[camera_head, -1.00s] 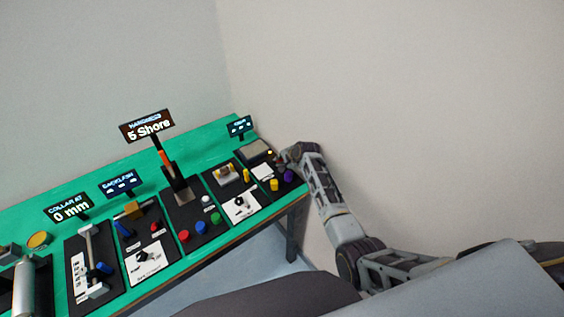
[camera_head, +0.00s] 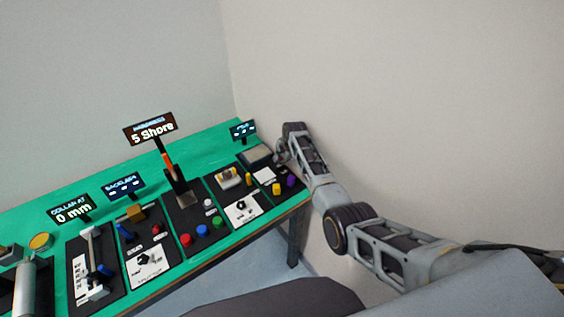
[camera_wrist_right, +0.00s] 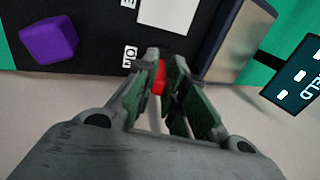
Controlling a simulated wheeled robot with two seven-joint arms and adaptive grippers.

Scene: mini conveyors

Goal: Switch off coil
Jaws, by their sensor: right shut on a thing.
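The rightmost station on the bench is a black panel with a grey metal plate (camera_head: 256,157), a white card (camera_head: 264,175), a yellow knob (camera_head: 276,188) and a purple knob (camera_head: 290,181). My right gripper (camera_head: 283,156) is at the far right edge of this panel, beside the plate. In the right wrist view, my right gripper (camera_wrist_right: 160,75) is closed around a small red part (camera_wrist_right: 158,78) at the panel's edge, which looks like a switch. The purple knob (camera_wrist_right: 48,40) is apart from the fingers. The fingers hide much of the red part. My left gripper is out of view.
A small display (camera_head: 243,130) stands behind the panel; its lettering ends in "ELD" in the wrist view. Other stations with knobs and levers line the green bench (camera_head: 110,172) to the left. A bare wall (camera_head: 400,90) lies to the right.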

